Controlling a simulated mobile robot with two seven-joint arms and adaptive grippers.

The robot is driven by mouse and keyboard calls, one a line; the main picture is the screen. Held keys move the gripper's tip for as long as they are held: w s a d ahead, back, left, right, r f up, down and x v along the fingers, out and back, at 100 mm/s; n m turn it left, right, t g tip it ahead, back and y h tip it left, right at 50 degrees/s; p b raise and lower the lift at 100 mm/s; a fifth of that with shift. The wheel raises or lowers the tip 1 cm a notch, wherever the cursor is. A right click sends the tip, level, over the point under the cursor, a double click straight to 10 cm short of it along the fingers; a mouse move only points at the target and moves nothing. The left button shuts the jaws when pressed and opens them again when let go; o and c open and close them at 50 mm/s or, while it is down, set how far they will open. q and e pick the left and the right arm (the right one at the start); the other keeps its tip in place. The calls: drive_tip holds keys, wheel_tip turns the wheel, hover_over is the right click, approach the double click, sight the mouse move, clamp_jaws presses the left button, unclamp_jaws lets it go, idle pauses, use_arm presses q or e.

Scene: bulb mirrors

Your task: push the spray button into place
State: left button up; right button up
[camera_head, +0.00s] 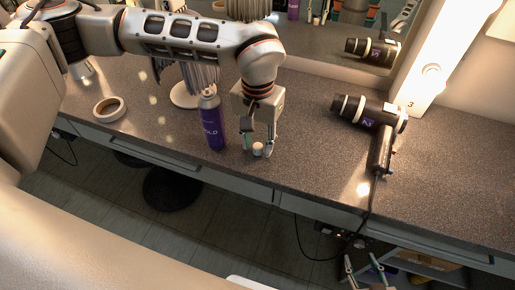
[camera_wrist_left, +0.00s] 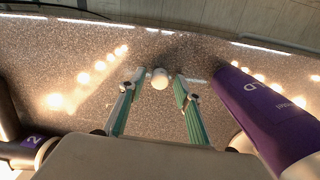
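The spray button is a small white cylinder (camera_head: 258,149) on the dark speckled counter near its front edge. It also shows in the left wrist view (camera_wrist_left: 159,78), between the fingertips with a gap on each side. My left gripper (camera_head: 259,146) is open and points down around the button. The purple spray can (camera_head: 213,127) stands upright just left of the gripper; in the wrist view its side (camera_wrist_left: 268,118) shows at the right. My right gripper (camera_head: 362,260) is open and empty at the bottom of the head view, in front of the counter.
A black hair dryer (camera_head: 368,112) lies on the counter at the right, its cord hanging over the front edge. A round white base (camera_head: 186,96) stands behind the can. A mirror (camera_head: 320,50) runs along the back.

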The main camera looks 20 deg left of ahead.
use_arm(q)
clamp_jaws()
drive_tip(key=shift+r, duration=0.1)
